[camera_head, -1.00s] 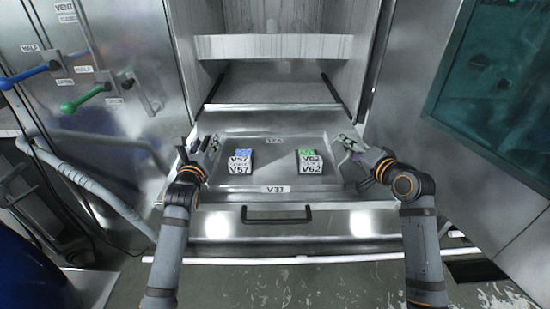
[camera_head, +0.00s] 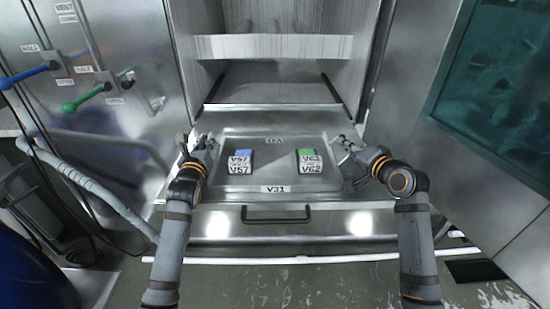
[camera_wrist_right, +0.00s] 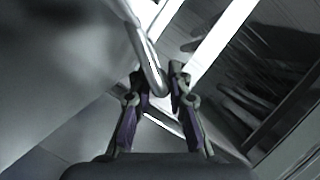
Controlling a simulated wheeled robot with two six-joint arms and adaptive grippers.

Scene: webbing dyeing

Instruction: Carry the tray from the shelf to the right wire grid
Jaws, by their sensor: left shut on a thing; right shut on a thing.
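The metal tray (camera_head: 275,186) is at the front of the open cabinet, with a V31 label on its front rim. Two labelled blocks rest in it: a V57 block with a blue top (camera_head: 241,163) on the left and a V62 block with a green top (camera_head: 308,165) on the right. My left gripper (camera_head: 205,142) is shut on the tray's left side. My right gripper (camera_head: 346,142) is shut on its right side. The right wrist view shows the right fingers (camera_wrist_right: 160,85) closed around a bent metal bar (camera_wrist_right: 148,55), which looks like the tray's handle.
The shelf (camera_head: 270,88) of the cabinet is behind the tray. A drawer front with a dark handle (camera_head: 276,217) is below it. Blue (camera_head: 28,76) and green (camera_head: 85,98) levers stick out at left. A teal window (camera_head: 490,85) is at right. No wire grid is visible.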

